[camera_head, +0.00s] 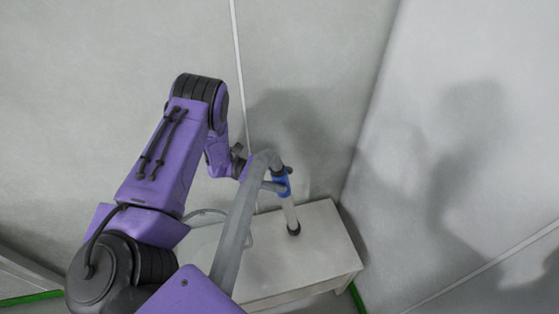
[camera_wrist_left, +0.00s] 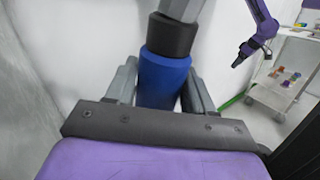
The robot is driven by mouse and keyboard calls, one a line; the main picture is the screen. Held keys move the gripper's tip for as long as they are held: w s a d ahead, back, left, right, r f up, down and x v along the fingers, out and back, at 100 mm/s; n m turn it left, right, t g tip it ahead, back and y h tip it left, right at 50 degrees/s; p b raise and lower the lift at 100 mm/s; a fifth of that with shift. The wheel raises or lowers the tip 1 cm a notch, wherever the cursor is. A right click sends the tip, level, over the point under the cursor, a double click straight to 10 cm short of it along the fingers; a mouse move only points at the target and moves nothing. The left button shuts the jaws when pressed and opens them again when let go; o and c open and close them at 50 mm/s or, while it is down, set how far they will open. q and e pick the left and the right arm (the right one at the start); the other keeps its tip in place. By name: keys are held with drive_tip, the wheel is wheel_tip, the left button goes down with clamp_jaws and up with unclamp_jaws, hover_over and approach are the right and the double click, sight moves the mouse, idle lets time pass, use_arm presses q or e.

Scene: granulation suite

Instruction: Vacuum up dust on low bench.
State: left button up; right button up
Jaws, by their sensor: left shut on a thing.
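The low bench (camera_head: 325,255) is white and stands against the walls, lower right of the middle in the head view. No dust can be made out on its top. My left gripper (camera_head: 277,185) is shut on the blue grip (camera_wrist_left: 165,78) of the vacuum wand. The wand's pale tube (camera_head: 290,212) slants down, and its dark nozzle end (camera_head: 294,229) is at the bench top; I cannot tell whether it touches. A grey hose (camera_head: 233,235) runs from the wand's top toward me. My right gripper (camera_wrist_left: 240,60) shows small in the left wrist view, apparently empty; its jaws are unclear.
Grey walls (camera_head: 310,70) meet in a corner close behind the bench. In the left wrist view, a white cart (camera_wrist_left: 285,95) with small coloured items stands at the right. A green strip (camera_wrist_left: 232,102) runs along the floor edge.

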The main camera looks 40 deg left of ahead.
sight(280, 164)
use_arm(q)
wheel_tip(280, 164, up, 8)
drive_tip(key=p, duration=0.8)
drive_tip(key=shift+r, duration=0.2)
drive_tip(key=shift+f, duration=0.1)
